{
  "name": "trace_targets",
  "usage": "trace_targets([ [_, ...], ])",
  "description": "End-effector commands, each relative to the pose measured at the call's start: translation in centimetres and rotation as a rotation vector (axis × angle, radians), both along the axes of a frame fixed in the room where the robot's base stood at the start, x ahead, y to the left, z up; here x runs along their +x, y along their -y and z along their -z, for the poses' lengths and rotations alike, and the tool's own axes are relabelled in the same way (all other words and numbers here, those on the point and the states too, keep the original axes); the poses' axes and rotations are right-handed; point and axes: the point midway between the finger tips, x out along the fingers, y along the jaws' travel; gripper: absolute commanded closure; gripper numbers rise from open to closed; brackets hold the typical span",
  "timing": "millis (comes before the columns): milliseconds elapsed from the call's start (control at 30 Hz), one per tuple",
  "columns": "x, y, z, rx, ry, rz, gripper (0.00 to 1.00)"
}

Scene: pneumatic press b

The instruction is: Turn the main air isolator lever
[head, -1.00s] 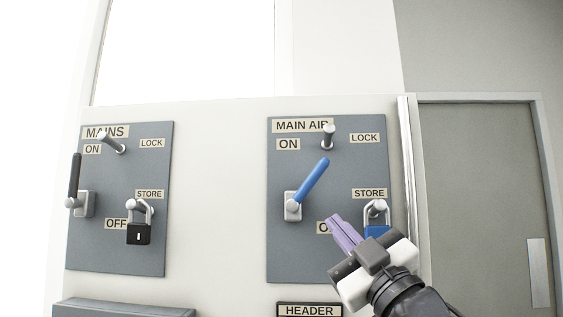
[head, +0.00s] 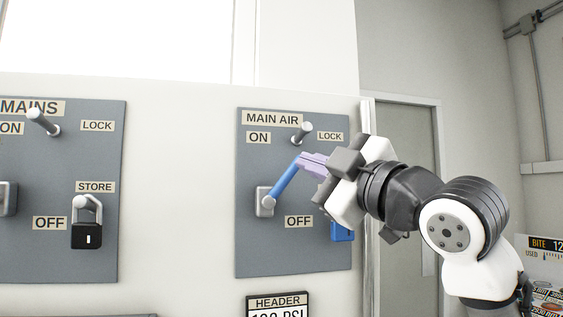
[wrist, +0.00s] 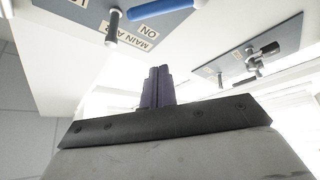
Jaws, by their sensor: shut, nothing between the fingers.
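The main air isolator lever (head: 283,184) is a blue handle on a pale pivot block, on the grey MAIN AIR panel (head: 262,250). It slants up and to the right, between the ON label (head: 258,138) and the OFF label (head: 298,222). My gripper (head: 306,162) has its purple fingers shut and empty, overlapping the lever's upper end in the head view; contact cannot be told. In the wrist view the shut fingers (wrist: 157,85) show below the blue lever (wrist: 160,7), with a visible gap.
A metal peg (head: 302,132) stands out above the lever near LOCK. A blue padlock (head: 342,232) hangs at the right, partly hidden by my gripper. The MAINS panel (head: 100,255) with a black padlock (head: 86,234) is to the left. Bare wall lies between the panels.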

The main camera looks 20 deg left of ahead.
Motion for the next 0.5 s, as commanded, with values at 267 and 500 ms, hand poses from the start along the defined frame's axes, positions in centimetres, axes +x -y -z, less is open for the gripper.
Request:
trace_targets([
  [267,2.0,-3.4,-1.7,-0.002,-0.002,-0.002,1.00],
  [500,4.5,-7.7,-3.4,-0.001,-0.002,-0.003,1.00],
])
